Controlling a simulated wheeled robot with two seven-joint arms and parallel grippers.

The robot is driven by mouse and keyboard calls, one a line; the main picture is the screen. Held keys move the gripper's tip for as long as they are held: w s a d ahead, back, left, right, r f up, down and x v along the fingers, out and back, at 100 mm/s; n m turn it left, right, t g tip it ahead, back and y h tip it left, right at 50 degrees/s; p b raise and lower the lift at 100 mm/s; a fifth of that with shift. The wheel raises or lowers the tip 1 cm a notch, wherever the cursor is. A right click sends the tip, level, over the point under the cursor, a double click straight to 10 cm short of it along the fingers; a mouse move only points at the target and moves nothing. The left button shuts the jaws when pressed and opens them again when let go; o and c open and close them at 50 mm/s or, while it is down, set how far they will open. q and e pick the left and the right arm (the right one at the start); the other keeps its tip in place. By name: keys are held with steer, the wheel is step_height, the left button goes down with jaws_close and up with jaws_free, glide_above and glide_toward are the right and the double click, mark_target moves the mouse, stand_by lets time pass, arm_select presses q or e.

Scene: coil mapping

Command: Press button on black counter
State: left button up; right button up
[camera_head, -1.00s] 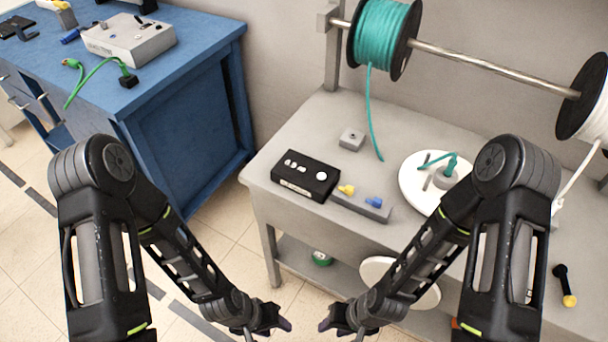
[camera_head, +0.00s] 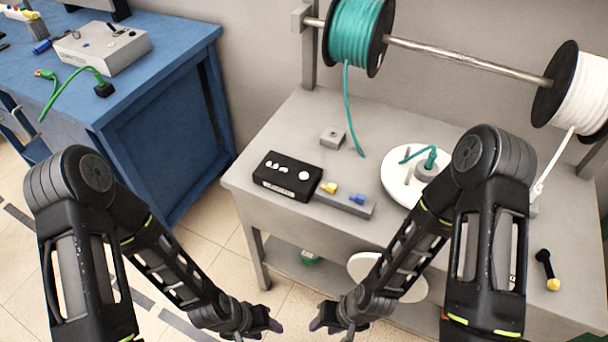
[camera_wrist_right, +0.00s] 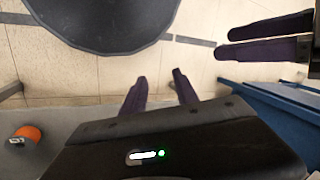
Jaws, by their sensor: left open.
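The black counter (camera_head: 278,188) is a black box with several small white marks and a larger round white button (camera_head: 304,175) on top. It sits near the left front edge of the grey table (camera_head: 270,140). My left gripper (camera_head: 280,326) is open and empty, low in front of the table. My right gripper (camera_head: 314,325) is just right of it, also empty, with its fingers apart in the right wrist view (camera_wrist_right: 160,78). Both are well short of the counter. The left gripper's two fingers also show in the right wrist view (camera_wrist_right: 268,36).
A grey block with yellow and blue connectors (camera_head: 344,200) adjoins the counter's right side. A small grey box (camera_head: 333,137) stands behind. A white disc (camera_head: 397,190) with teal cable lies right. Teal cable hangs from a spool (camera_head: 355,35). A blue workbench (camera_head: 165,150) stands left.

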jaws_close()
stand_by(1.5)
